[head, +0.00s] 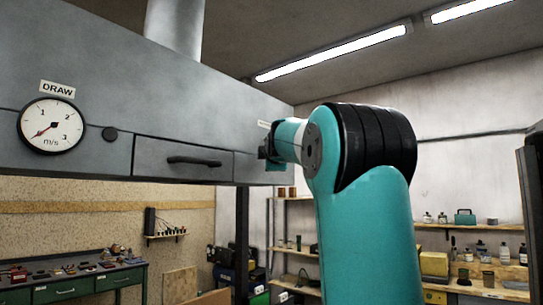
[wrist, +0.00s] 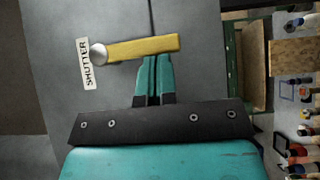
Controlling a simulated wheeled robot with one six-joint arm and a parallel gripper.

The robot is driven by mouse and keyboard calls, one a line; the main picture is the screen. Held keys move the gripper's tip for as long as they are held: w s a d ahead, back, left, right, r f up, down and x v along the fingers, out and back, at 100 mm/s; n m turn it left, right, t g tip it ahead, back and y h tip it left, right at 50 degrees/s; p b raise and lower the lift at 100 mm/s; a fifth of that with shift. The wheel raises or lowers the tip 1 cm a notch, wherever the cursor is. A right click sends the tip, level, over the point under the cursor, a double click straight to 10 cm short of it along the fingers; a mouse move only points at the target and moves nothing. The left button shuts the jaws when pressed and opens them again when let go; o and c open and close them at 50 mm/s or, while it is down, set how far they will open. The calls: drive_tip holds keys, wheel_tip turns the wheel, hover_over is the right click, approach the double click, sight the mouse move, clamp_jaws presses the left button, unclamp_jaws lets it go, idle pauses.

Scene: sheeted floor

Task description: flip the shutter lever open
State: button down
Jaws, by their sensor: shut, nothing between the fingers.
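The shutter lever (wrist: 145,47) is a yellow bar on a round silver pivot (wrist: 98,54), set on the grey hood face. In the wrist view it runs from the pivot toward the right, tilted slightly. A white label reading SHUTTER (wrist: 87,64) is beside the pivot. My gripper (wrist: 153,60) is shut and empty. Its teal fingertips are at the lever's lower edge in the wrist view, nearer the free end; I cannot tell whether they touch. In the head view my gripper (head: 268,153) is at the hood's right part, and the lever is hidden behind my arm.
The grey hood (head: 225,115) carries a round DRAW gauge (head: 52,125), needle low, and a drawer-like panel with a dark handle (head: 194,161). Shelves (head: 460,290) with bottles and tins stand at the right back. A green workbench (head: 75,285) is at lower left.

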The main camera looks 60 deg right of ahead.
drive_tip(key=shift+f+b, duration=0.1)
drive_tip(key=shift+b, duration=0.2)
drive_tip(key=shift+d+b, duration=0.2)
drive_tip(key=shift+b, duration=0.3)
